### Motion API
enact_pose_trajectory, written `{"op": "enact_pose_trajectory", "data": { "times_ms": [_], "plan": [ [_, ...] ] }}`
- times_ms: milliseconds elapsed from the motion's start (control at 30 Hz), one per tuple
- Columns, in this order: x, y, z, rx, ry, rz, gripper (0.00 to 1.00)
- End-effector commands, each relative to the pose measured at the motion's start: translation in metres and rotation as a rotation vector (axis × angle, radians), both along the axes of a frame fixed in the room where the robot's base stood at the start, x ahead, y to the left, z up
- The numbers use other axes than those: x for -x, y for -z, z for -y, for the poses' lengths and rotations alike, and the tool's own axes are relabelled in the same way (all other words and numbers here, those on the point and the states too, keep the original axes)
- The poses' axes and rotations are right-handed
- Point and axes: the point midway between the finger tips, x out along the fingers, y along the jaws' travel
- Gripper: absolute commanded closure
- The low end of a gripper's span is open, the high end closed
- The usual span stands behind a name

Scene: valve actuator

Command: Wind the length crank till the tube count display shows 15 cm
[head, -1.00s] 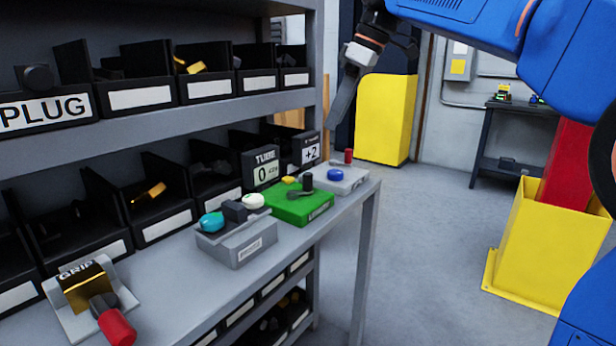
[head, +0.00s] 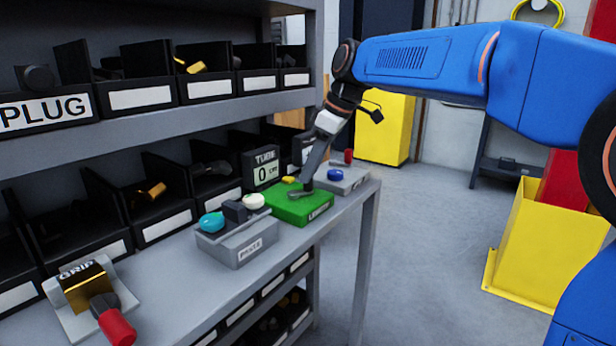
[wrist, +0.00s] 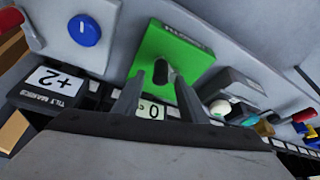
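The green box (head: 297,208) stands on the bench with a grey crank arm (head: 298,194) on its top. In the wrist view the crank's dark upright knob (wrist: 161,70) shows on the green box (wrist: 192,45). The tube display (head: 262,169) behind it reads 0 cm; its 0 also shows in the wrist view (wrist: 151,111). My gripper (head: 308,182) is over the crank. In the wrist view my gripper (wrist: 159,84) is open, with the knob between or just beyond its two fingertips. I cannot tell whether they touch it.
A grey box (head: 236,240) with teal and white knobs stands left of the green box. A grey box (head: 343,181) with a blue knob stands to its right. The tilt display (wrist: 55,84) reads +2. A GRIP fixture (head: 88,290) sits at the near left.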

Motion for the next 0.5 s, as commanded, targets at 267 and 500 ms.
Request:
{"op": "enact_pose_trajectory", "data": {
  "times_ms": [267,500],
  "plan": [
    [-0.003,0.024,-0.009,0.0,0.0,0.0,0.62],
    [-0.004,0.027,-0.01,-0.001,0.0,0.001,0.62]
  ]
}}
